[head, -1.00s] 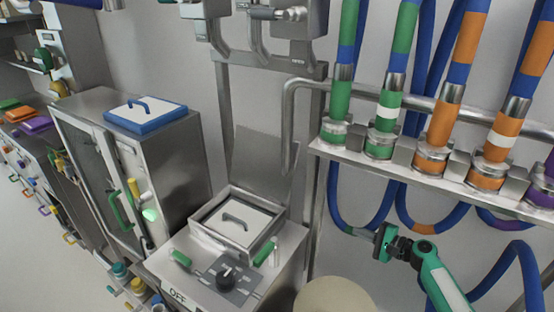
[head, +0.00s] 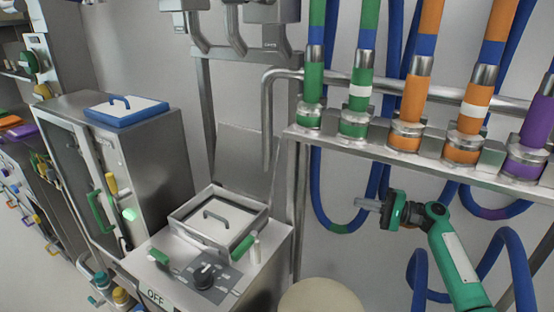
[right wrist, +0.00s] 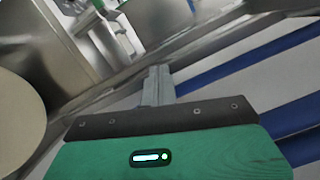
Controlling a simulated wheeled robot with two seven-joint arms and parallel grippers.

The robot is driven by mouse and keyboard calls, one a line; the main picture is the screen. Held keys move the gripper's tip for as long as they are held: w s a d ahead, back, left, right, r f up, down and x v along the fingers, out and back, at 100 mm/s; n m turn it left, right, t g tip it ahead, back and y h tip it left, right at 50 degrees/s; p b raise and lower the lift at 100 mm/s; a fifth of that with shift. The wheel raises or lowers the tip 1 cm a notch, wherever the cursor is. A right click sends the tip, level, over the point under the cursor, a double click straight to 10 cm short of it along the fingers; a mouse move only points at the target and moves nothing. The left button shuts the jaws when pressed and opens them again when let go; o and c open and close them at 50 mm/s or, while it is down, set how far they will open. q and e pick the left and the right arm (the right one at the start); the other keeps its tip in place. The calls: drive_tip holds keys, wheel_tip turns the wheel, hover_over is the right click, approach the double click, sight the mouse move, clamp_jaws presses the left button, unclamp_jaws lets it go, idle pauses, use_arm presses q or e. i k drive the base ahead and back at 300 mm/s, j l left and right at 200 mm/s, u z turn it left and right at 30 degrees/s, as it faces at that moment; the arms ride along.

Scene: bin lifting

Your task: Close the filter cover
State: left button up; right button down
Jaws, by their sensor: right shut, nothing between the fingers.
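The filter machine (head: 240,262) is a steel box at the centre of the head view. Its cover (head: 247,155) is a flat grey panel standing upright at the back of the square opening, so it is open. A white filter (head: 216,219) with a grey handle sits inside the raised steel rim (head: 192,240). My right gripper (head: 360,204) is to the right of the machine, apart from the cover, and points left. Its fingers are shut and empty, and they also show in the right wrist view (right wrist: 157,84). My left gripper is not in view.
A steel pipe rail (head: 400,90) and a shelf (head: 400,156) with coloured hose fittings run above my right gripper. Blue hoses (head: 328,215) hang near it. A steel cabinet (head: 150,165) with a blue-rimmed tray (head: 125,112) stands left. A round beige top (head: 320,300) is at the front.

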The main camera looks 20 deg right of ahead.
sight(238, 164)
drive_tip(key=i+j, duration=0.25)
drive_tip(key=i, duration=0.2)
drive_tip(key=i+j, duration=0.2)
drive_tip(key=i, duration=0.3)
